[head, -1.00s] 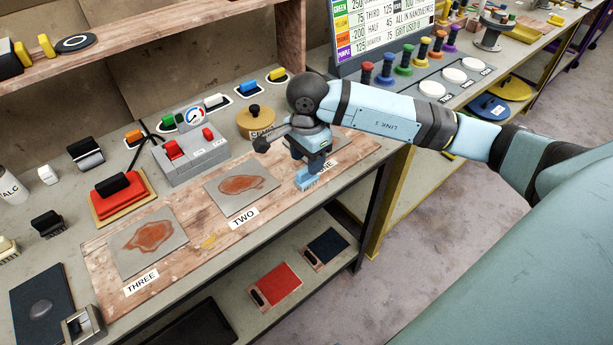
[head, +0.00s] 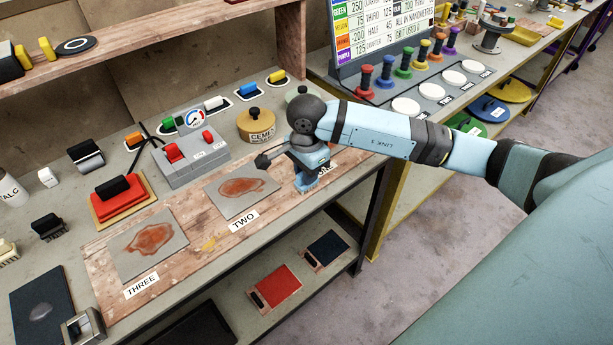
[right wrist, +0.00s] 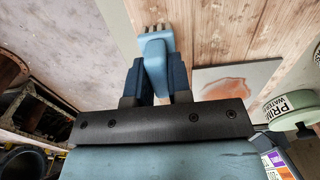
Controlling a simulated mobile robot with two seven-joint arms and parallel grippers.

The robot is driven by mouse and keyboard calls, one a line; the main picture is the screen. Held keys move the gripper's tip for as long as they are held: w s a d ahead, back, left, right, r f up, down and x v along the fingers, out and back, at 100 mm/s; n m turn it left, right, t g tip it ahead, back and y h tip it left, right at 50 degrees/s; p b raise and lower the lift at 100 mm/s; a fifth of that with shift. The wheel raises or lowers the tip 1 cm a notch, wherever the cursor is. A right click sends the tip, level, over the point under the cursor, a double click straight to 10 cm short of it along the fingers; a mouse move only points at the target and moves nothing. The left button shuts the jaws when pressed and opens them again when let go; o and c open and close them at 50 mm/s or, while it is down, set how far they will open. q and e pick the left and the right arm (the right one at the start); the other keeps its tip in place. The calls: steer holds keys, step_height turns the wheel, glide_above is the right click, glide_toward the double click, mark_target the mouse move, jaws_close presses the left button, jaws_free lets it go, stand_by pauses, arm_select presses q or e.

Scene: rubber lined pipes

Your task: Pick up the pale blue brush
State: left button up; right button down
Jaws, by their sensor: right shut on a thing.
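The pale blue brush (head: 305,185) is between the fingers of my right gripper (head: 308,171), near the right end of the wooden board (head: 215,262). In the right wrist view, the brush's smooth pale blue body (right wrist: 154,50) sits between the two dark blue fingers, which are shut on it. Its bristles (right wrist: 155,28) point away from the gripper, over the board. I cannot tell whether the bristles touch the board. My left gripper is not in view.
Metal plates with rusty patches lie at TWO (head: 242,187) and THREE (head: 148,247). A grey box with red switches (head: 190,156) and a tan lidded tin (head: 256,125) stand behind. The bench's front edge runs close to the brush.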

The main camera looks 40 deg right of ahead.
steer(key=shift+r, duration=0.1)
step_height(320, 180, up, 20)
stand_by(0.4)
